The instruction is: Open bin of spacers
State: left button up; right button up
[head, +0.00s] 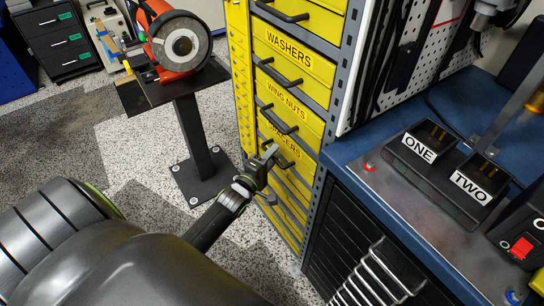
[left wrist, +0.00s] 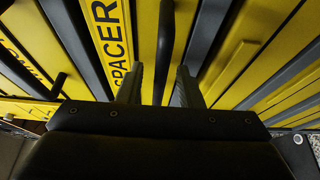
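The yellow spacers bin (head: 304,159) is a drawer in the tall yellow cabinet, below the wing nuts drawer. Its front looks flush with its neighbours. In the left wrist view its label (left wrist: 111,35) reads sideways. My left gripper (head: 268,157) is at the front of this drawer and partly covers the label in the head view. In the left wrist view the two fingers of the left gripper (left wrist: 160,82) are apart. The dark handle (left wrist: 165,45) of the bin lies in line with the gap between them; contact cannot be told. My right gripper is in neither view.
The washers drawer (head: 296,62) and wing nuts drawer (head: 287,104) are above. A grinder (head: 178,45) on a black pedestal stands left of the cabinet. A blue bench (head: 350,147) with boxes marked ONE and TWO is right. Speckled floor (head: 150,150) lies open at left.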

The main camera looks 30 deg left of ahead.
pick_arm(q)
grip_shut()
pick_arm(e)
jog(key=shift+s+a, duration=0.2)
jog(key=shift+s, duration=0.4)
